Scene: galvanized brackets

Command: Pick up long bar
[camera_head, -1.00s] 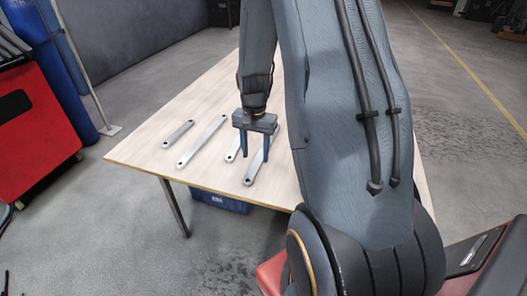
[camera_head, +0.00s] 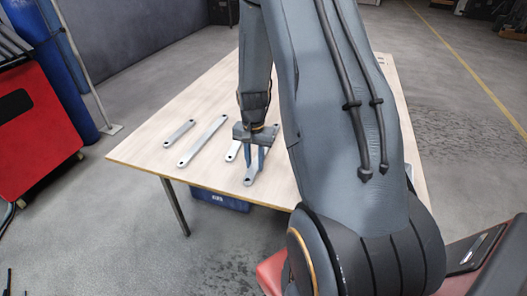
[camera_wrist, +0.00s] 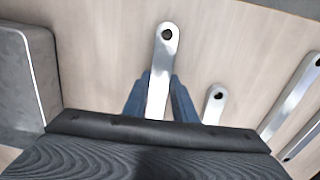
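A long flat silver bar (camera_head: 249,178) with a hole at its near end lies on the wooden table, the rightmost of the bars in the head view. My gripper (camera_head: 255,167) is down at this bar, one blue finger on each side. In the wrist view the bar (camera_wrist: 163,60) runs between the fingertips (camera_wrist: 160,82), which appear to press against both its edges. The bar's far part is hidden by my gripper. It appears to rest on the table.
Another long bar (camera_head: 203,141) and a shorter bar (camera_head: 179,133) lie to the left. A further bar (camera_head: 232,152) lies close beside my gripper and also shows in the wrist view (camera_wrist: 214,104). The table (camera_head: 140,157) is bare at its left end. A blue crate (camera_head: 220,201) is below.

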